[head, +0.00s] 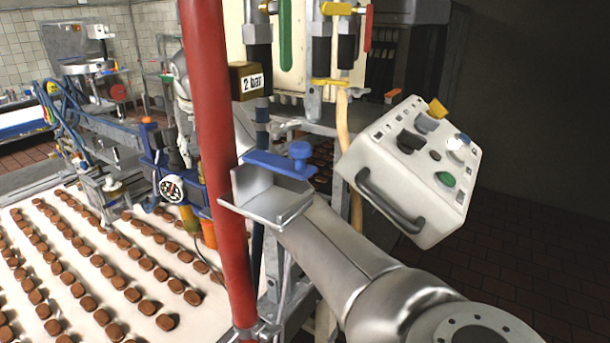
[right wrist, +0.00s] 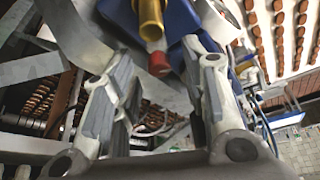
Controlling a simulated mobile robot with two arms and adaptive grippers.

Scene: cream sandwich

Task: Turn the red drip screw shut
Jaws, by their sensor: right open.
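A small red knob (right wrist: 158,62), which looks like the red drip screw, shows in the right wrist view below a brass-coloured tube (right wrist: 150,18) and beside a blue machine part (right wrist: 178,20). My right gripper (right wrist: 155,52) is open, with its two fingers apart on either side of the knob in the picture. I see no contact, and I cannot tell the depth gap. In the head view my right gripper (head: 184,112) is at the filling machine, partly hidden by the red pole. I cannot pick out the screw there. My left gripper is not in view.
The thick red pole (head: 212,120) stands upright before my right arm. A white control box (head: 375,165) with a dark handle is at the right. A white belt (head: 70,315) with rows of brown pieces runs at the lower left. A blue clamp knob (head: 300,150) stands at the middle.

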